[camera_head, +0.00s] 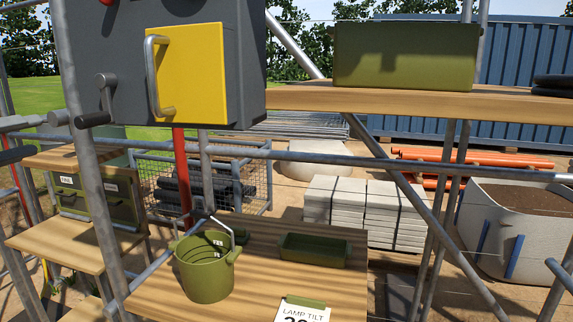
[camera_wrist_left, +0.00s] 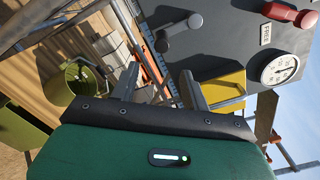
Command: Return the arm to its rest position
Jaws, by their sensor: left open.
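My left gripper (camera_head: 28,138) shows at the left edge of the head view, its two grey fingers apart, left of the grey machine box (camera_head: 135,60). In the left wrist view my left gripper (camera_wrist_left: 158,85) is open, with nothing between its fingers. The box carries a grey crank (camera_head: 104,95) with a black grip and a yellow door (camera_head: 195,75) with a metal handle. The crank also shows beyond the fingers in the wrist view (camera_wrist_left: 180,32), apart from them. My right gripper is not in view.
A green bucket (camera_head: 206,275) and a shallow green tray (camera_head: 313,250) stand on the wooden table (camera_head: 255,285). A green bin (camera_head: 405,55) sits on the upper shelf (camera_head: 400,99). Scaffold tubes (camera_head: 380,160) cross the space in front. A gauge (camera_wrist_left: 279,70) is on the box.

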